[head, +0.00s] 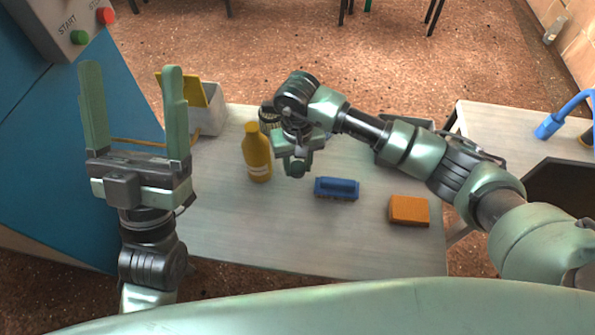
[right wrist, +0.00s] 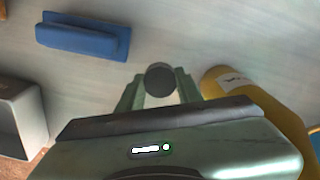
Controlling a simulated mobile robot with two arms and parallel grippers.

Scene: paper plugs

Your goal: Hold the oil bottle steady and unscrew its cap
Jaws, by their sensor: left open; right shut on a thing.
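A yellow bottle (head: 257,155) with a pale label stands upright on the table, left of my right gripper (head: 296,163). Its yellow body also shows at the right edge of the right wrist view (right wrist: 270,105). My right gripper is shut on a dark round thing (right wrist: 160,79), seen end-on between its fingers. I cannot tell whether this is the bottle's cap. In the head view the gripper and wrist mostly hide it. My left gripper (head: 132,70) is open and empty, fingers pointing up, left of the bottle and apart from it.
A blue block-like tool (head: 337,188) and an orange block (head: 408,210) lie on the grey table (head: 300,245). A white box (head: 210,115) with a yellow item stands at the back left. A blue cabinet (head: 50,160) is at far left. The table's front is clear.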

